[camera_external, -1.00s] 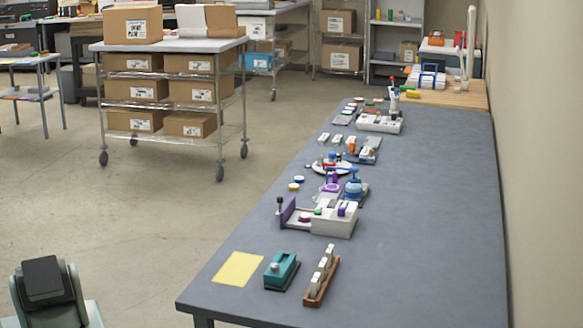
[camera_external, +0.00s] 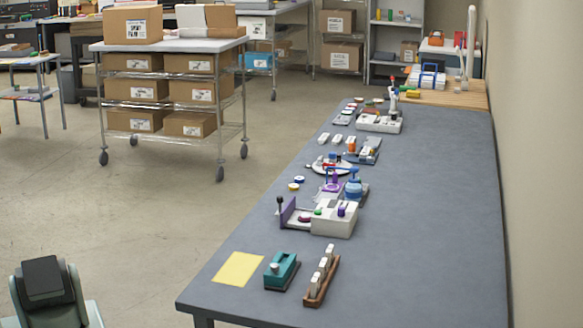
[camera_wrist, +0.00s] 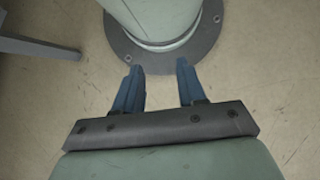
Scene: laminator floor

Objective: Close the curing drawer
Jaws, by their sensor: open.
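In the external view, a white box-shaped unit (camera_external: 337,220) stands on the grey bench. A drawer with a purple front panel (camera_external: 288,213) sticks out from its left side, so it stands open. A magenta round piece (camera_external: 305,217) lies between the panel and the box. I take this to be the curing drawer. My gripper (camera_wrist: 158,67) shows in the wrist view with two blue fingers spread apart and nothing between them. It points at the floor and a round grey base plate, away from the bench.
Near the drawer on the grey bench (camera_external: 430,220) are a yellow sheet (camera_external: 239,268), a teal device (camera_external: 281,270) and a wooden rack (camera_external: 321,281) with white pieces. Behind it stand a blue round device (camera_external: 353,189) and other small items. The right side of the bench is clear.

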